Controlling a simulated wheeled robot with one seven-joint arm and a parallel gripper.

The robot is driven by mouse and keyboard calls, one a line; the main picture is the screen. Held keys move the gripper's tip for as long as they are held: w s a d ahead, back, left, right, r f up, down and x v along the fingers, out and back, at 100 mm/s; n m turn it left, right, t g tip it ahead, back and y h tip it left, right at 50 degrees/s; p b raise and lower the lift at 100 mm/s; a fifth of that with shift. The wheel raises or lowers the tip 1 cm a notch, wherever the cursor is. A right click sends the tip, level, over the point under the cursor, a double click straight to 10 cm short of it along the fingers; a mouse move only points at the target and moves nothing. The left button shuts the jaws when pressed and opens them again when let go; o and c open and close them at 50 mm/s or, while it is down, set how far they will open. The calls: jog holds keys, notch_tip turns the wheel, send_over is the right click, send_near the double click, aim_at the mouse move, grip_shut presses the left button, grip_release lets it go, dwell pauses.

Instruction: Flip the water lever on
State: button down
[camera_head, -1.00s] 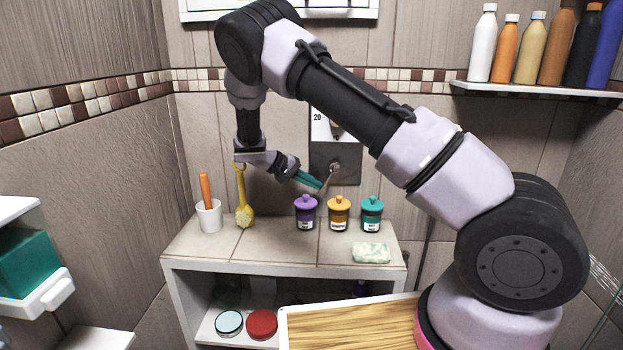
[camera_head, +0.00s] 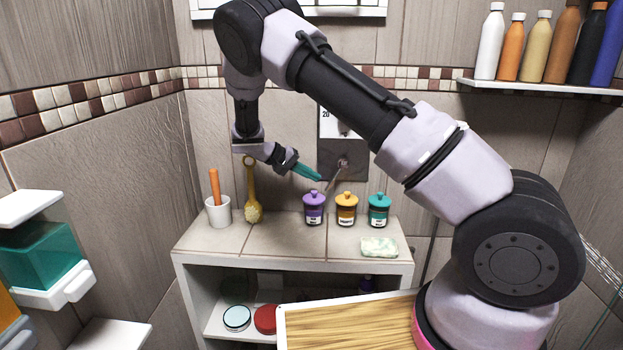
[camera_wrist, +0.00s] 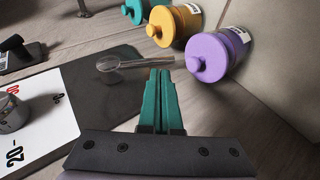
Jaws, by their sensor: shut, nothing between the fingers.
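The water lever (camera_head: 335,178) is a metal handle on a dark square plate (camera_head: 330,166) on the back wall; it slants down and left from its round hub. In the wrist view the lever (camera_wrist: 130,63) lies across the dark plate (camera_wrist: 88,100), its free end passing behind my fingertips. My gripper (camera_head: 319,178) has teal fingers, closed together and empty. Its tips are just left of the lever's free end in the head view. The fingers (camera_wrist: 159,72) also show in the wrist view. I cannot tell if they touch the lever.
Purple (camera_head: 314,210), yellow (camera_head: 346,211) and teal (camera_head: 378,212) jars stand on the ledge just below the lever. A yellow brush (camera_head: 253,208), a white cup (camera_head: 218,212) and a soap bar (camera_head: 379,247) share the ledge. A white panel (camera_wrist: 35,125) adjoins the plate.

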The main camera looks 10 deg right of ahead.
jog(key=v, duration=1)
jog(key=shift+a+f, duration=0.2)
jog(key=shift+a, duration=0.1)
jog(key=s+d+r+m+g+y, duration=0.1)
jog(key=s+d+r+y, duration=0.35)
jog(key=d+r, duration=0.35)
jog(key=s+d+r+m+g+y, duration=0.1)
jog(key=s+d+r+y, duration=0.35)
jog(key=d+r, duration=0.25)
jog(key=s+d+r+t+y, duration=0.1)
jog(key=s+d+r+t, duration=0.1)
jog(key=s, duration=0.5)
jog(key=s+d+r+m+t+y, duration=0.1)
jog(key=s+r+t, duration=0.1)
jog(key=s+r, duration=0.2)
jog(key=s+d+r+t+y, duration=0.1)
jog(key=s+d+r+t, duration=0.1)
jog(key=s, duration=0.8)
jog(key=shift+s+d+r+m+t+y, duration=0.25)
jog(key=shift+d+r+m+t+y, duration=0.2)
jog(key=shift+r, duration=0.2)
jog(key=shift+a, duration=0.1)
